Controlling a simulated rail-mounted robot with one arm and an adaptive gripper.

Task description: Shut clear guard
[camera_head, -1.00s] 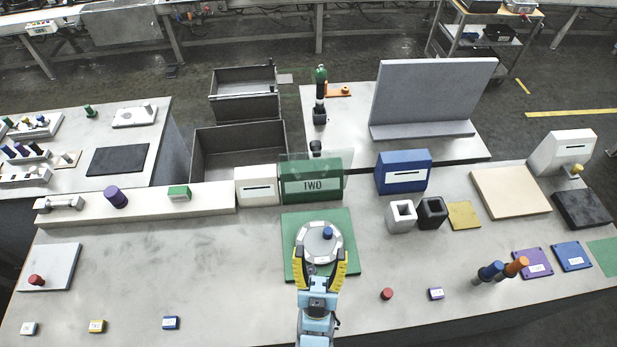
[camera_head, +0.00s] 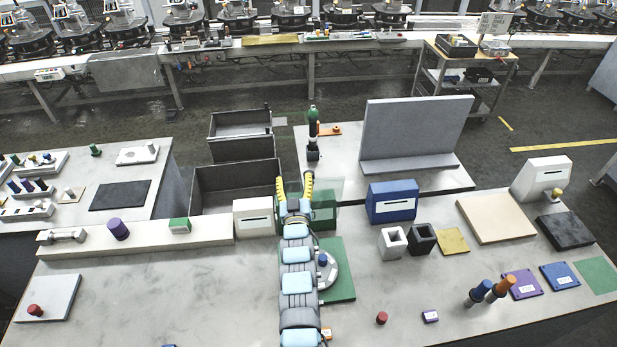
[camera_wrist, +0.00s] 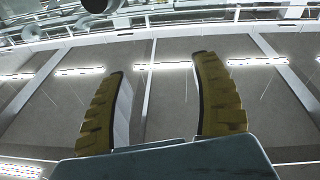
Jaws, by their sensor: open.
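The clear guard (camera_head: 337,188) is a thin see-through panel at the green box (camera_head: 325,214), raised above its top edge in the head view. My arm covers most of the box and its label. My gripper (camera_head: 295,181) has its two yellow fingers apart, with nothing seen between them. It is in front of the box and guard in the picture, its fingers towards the far side. Whether it touches the guard I cannot tell. In the wrist view my gripper (camera_wrist: 160,100) is open and faces ceiling lights; the guard cannot be made out there.
A white slotted box (camera_head: 253,218) stands left of the green box and a blue one (camera_head: 393,201) to its right. My arm passes over a green plate (camera_head: 341,285) with a round grey fixture. Dark bins (camera_head: 236,186) lie behind. A green-topped post (camera_head: 313,135) stands beyond.

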